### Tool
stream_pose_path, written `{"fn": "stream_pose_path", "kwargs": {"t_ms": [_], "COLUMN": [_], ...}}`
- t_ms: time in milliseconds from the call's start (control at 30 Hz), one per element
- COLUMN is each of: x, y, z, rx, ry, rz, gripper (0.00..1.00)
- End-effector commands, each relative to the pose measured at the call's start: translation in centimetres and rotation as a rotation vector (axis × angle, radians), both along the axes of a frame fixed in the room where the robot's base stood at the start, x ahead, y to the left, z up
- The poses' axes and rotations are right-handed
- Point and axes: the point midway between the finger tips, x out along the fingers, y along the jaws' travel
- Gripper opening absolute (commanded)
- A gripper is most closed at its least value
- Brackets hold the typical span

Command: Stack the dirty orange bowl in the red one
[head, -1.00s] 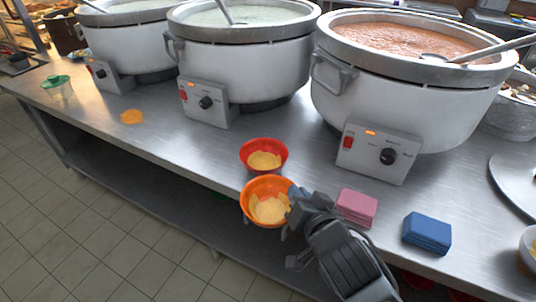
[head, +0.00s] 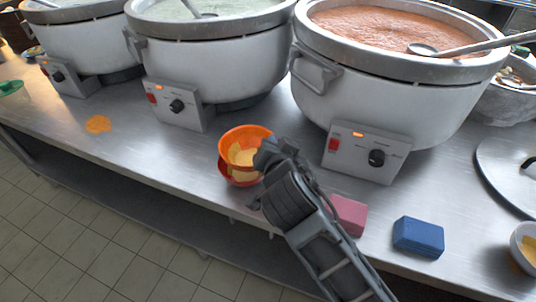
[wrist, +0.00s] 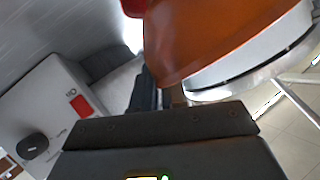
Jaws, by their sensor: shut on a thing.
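The orange bowl (head: 232,139), with yellowish residue inside, is in my gripper (head: 262,165), which is shut on its right side. In the head view it sits over the red bowl (head: 232,179), hiding most of it; only the red bowl's lower front shows. I cannot tell whether the two bowls touch. In the wrist view the orange bowl (wrist: 210,35) fills the upper middle, tilted, with a bit of the red bowl (wrist: 134,7) at the top edge.
Large stockpots (head: 400,90) with control boxes stand behind the bowls. A pink sponge (head: 347,214) and a blue sponge (head: 418,236) lie to the right of my gripper. An orange spill (head: 98,124) is on the steel counter at left.

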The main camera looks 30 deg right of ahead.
Motion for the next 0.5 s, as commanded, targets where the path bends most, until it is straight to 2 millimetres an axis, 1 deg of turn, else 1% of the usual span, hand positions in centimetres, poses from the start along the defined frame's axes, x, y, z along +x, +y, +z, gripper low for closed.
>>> {"fn": "stream_pose_path", "kwargs": {"t_ms": [33,167,267,400,500], "x": [0.8,1.8,1.9,1.8,1.9], "y": [0.2,0.5,0.6,0.5,0.5], "z": [-0.3,-1.0,-1.6,-3.6,-4.7], "rx": [0.0,0.0,-0.001,-0.001,-0.001], "ry": [0.001,-0.001,0.002,0.005,0.003], "rz": [0.002,0.001,0.001,0.001,0.0], "gripper": [0.0,0.0,0.0,0.0,0.0]}}
